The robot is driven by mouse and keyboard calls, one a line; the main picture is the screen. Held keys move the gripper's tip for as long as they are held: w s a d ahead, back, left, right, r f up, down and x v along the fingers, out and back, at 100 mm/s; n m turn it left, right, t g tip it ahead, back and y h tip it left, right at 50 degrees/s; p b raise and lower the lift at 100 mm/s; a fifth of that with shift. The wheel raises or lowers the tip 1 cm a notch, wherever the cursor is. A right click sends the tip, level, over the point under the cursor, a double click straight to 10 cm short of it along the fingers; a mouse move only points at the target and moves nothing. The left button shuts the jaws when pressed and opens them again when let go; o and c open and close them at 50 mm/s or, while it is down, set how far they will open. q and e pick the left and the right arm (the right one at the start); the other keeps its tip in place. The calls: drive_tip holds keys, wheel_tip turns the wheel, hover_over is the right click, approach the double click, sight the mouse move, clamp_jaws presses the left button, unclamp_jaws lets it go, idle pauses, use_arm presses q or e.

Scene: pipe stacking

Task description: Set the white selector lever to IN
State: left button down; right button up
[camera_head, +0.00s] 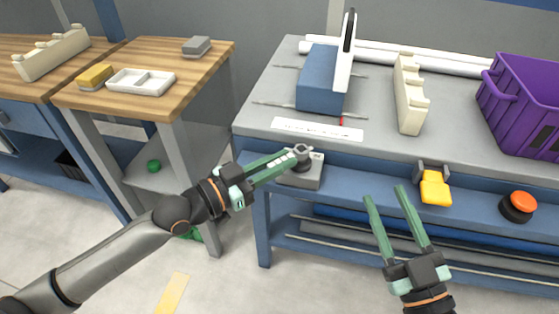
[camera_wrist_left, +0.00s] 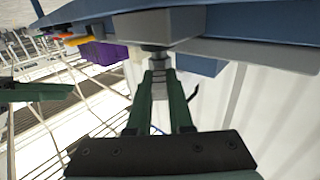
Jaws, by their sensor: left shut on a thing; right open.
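A grey selector box (camera_head: 303,174) with a dark round pivot (camera_head: 301,151) sits at the workbench's front edge. My left gripper (camera_head: 296,158) reaches in from the left, its green fingers shut around the lever at the pivot. In the left wrist view, the lever (camera_wrist_left: 159,85) is a pale grey piece between the two fingers, beside the box (camera_wrist_left: 158,24). The fingers hide most of it, and I cannot read an IN mark or tell its setting. My right gripper (camera_head: 386,193) is open and empty in front of the bench.
A yellow part (camera_head: 434,187) and a red-orange button (camera_head: 518,202) are on the bench's front. A blue block (camera_head: 322,78) with an upright white plate, a cream rack (camera_head: 409,95) and a purple crate (camera_head: 522,117) stand on top. A wooden table (camera_head: 150,107) is left.

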use_arm(q)
drive_tip(key=c, duration=0.8)
unclamp_jaws()
drive_tip(key=shift+a, duration=0.1)
drive_tip(key=shift+s+a, duration=0.2)
drive_tip(key=p+v, duration=0.1)
drive_tip(key=v, duration=1)
drive_tip(key=shift+s+a, duration=0.25)
drive_tip(key=shift+s, duration=0.05)
use_arm(e)
wheel_tip(320, 180, down, 6)
drive_tip(key=m+g+h, duration=0.1)
drive_tip(key=g+h, duration=0.1)
drive_tip(key=shift+w+d+f+m, duration=0.25)
drive_tip(key=shift+w+m, duration=0.05)
drive_tip(key=shift+w, duration=0.15)
drive_tip(key=shift+r, duration=0.15)
